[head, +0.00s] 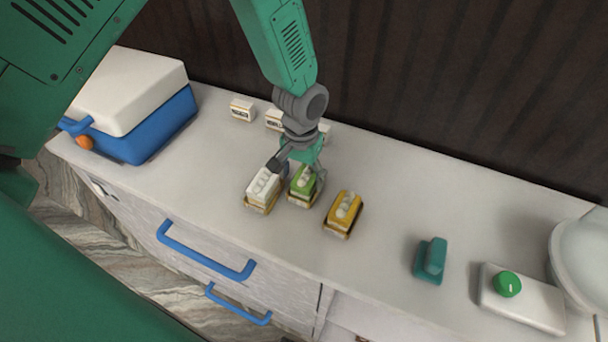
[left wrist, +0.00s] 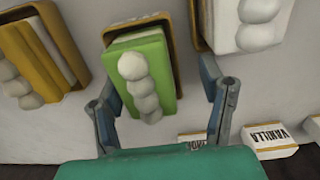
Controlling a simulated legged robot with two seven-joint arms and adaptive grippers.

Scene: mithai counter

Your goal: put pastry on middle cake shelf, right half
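Three pastries with white cream blobs sit in small trays on the counter: a white one (head: 263,187), a green one (head: 304,183) and a yellow one (head: 345,211). My left gripper (head: 303,170) is over the green pastry, coming down from behind. In the left wrist view the green pastry (left wrist: 155,72) lies between the open fingers (left wrist: 159,75), with a gap visible on each side. The yellow pastry (left wrist: 38,58) is left there, the white one (left wrist: 238,22) upper right. My right gripper is not in view. I cannot identify a cake shelf.
Small label cards (head: 242,110) stand behind the pastries; one reads VANILLA (left wrist: 268,137). A blue and white box (head: 135,110) is at the left. A teal block (head: 431,260), a white box with a green knob (head: 520,298) and a pale round object (head: 582,262) are at the right.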

